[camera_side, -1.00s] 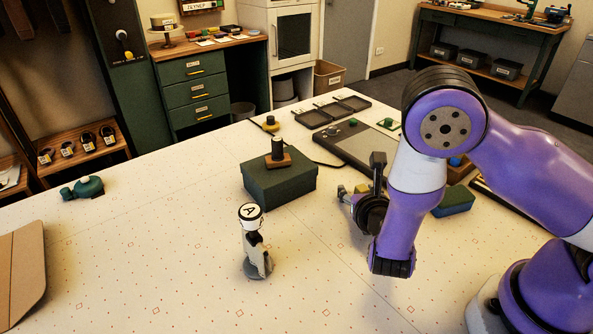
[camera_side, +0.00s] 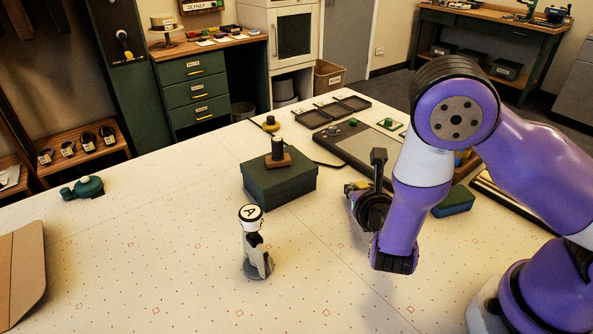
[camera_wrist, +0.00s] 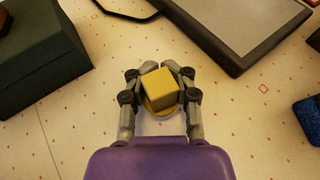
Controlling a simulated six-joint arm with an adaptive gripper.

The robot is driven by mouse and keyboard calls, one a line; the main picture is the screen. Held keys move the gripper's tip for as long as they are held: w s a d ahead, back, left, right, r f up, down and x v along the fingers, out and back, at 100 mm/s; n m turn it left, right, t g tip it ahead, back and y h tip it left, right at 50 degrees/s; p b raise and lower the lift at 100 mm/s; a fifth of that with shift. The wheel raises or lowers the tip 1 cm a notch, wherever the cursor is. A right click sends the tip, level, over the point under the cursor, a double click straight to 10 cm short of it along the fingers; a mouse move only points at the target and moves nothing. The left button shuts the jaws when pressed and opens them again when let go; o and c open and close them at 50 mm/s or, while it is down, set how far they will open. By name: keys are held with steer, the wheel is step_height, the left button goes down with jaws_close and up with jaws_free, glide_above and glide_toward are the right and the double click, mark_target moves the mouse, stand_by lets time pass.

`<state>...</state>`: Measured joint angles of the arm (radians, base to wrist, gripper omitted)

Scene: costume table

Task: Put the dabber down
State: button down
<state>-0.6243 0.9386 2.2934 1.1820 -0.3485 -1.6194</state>
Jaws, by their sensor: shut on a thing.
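The dabber (camera_wrist: 161,88), a yellow block with a rounded yellow part below it, sits between the fingertips of my gripper (camera_wrist: 159,75) in the wrist view. My gripper is shut on it from both sides. In the side view, my gripper (camera_side: 352,194) is low over the pale table, right of the green box, and only a little yellow of the dabber (camera_side: 358,186) shows beside it. The wrist view looks from above, so any gap between the dabber and the table is hard to judge.
The green box (camera_side: 280,185) with a dark-handled stamp (camera_side: 278,150) on it stands to the left. A small figure marked A (camera_side: 254,245) stands in front of it. A grey-topped board (camera_side: 365,146) lies behind, and a blue sponge-like block (camera_side: 454,202) to the right. The front table is clear.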

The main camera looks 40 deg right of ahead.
step_height(320, 180, up, 28)
steer(key=s+a+n+t+y, duration=0.1)
steer(key=a+n+y, duration=0.1)
steer(key=n+y, duration=0.1)
steer(key=shift+f+n+t+y, duration=0.25)
steer(key=shift+n+t+y, duration=0.05)
steer(key=shift+t, duration=0.1)
steer(key=shift+s, duration=0.1)
steer(key=f+m+h, duration=0.1)
steer(key=f, duration=0.5)
steer(key=d+f+m+g+h, duration=0.1)
steer(key=f, duration=0.5)
steer(key=w+d+f+m+h, duration=0.1)
steer(key=f, duration=0.5)
steer(key=shift+w+f+m+g+h, duration=0.1)
steer(key=shift+f+m+g+h, duration=0.05)
steer(key=shift+m+g+h, duration=0.2)
steer(key=shift+f, duration=4.8)
